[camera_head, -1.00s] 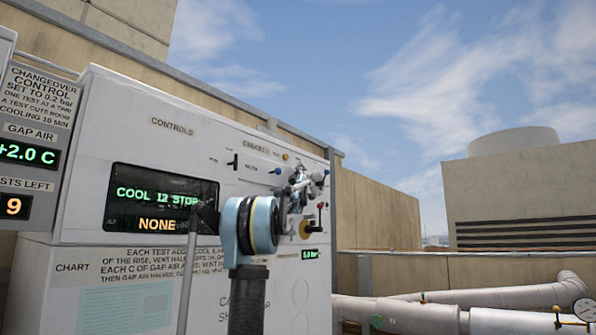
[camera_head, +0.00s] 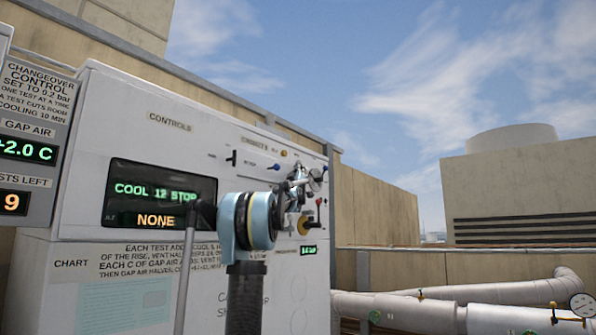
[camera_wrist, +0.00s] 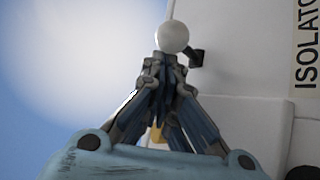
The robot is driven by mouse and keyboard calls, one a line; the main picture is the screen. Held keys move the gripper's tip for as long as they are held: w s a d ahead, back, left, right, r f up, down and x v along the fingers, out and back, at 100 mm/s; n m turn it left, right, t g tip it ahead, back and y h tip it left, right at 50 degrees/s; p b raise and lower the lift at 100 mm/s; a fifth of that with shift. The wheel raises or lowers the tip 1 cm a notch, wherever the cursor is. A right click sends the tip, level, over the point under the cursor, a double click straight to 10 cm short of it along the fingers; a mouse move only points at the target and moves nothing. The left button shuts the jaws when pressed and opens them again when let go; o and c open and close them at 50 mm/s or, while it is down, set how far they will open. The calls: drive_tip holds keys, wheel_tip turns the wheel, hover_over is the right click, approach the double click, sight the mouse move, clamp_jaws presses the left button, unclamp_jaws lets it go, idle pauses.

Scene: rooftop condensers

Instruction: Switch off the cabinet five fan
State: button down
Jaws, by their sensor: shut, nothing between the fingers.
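The white control cabinet (camera_head: 120,110) stands at left centre in the head view, its panel marked CONTROLS. Its display (camera_head: 160,195) reads COOL 12 STOP and NONE. A small black switch handle (camera_head: 232,158), a blue knob (camera_head: 273,167) and a red-topped lever (camera_head: 318,201) show on the panel. My gripper (camera_head: 299,180) is in front of the panel's right part, hiding some controls. In the wrist view my gripper (camera_wrist: 171,62) is shut and empty. A pale ball knob (camera_wrist: 173,37) is just beyond its fingertips; contact is unclear. A label beginning ISOLATO (camera_wrist: 306,45) is at right.
A changeover sign (camera_head: 38,100) with +2.0 C and 9 readouts is at far left. A small green readout (camera_head: 308,250) is low on the panel. A tan wall (camera_head: 375,205) stands behind.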

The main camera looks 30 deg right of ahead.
drive_tip(key=v, duration=1.1)
drive_tip(key=shift+a+f, duration=0.2)
drive_tip(key=shift+f, duration=0.1)
drive_tip(key=shift+s, duration=0.15)
